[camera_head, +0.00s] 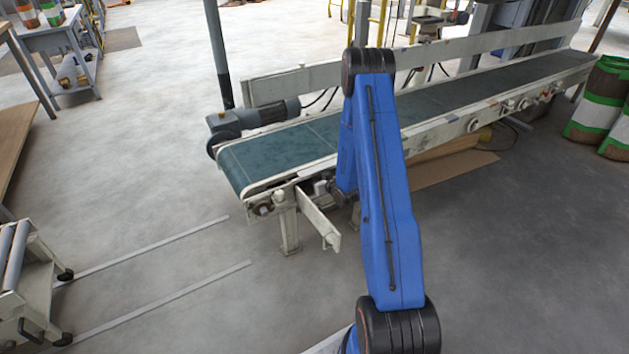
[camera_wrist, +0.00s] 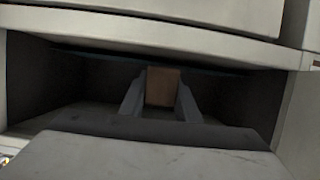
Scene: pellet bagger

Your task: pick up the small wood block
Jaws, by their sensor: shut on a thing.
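The small wood block (camera_wrist: 162,87) is brown and shows in the wrist view between the two fingers of my gripper (camera_wrist: 161,98). My gripper is shut on it, with a finger against each side. A dark space lies around the block and fingers, under a pale overhanging edge. What the block rests on, if anything, cannot be made out. In the head view my blue arm hides the gripper and the block beside the conveyor (camera_head: 285,152).
The conveyor's pale frame stands close to my arm, with a pale plate (camera_head: 318,219) jutting from its near end. A cardboard sheet (camera_head: 440,170) lies on the floor behind. Striped sacks (camera_head: 603,105) stand at the right.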

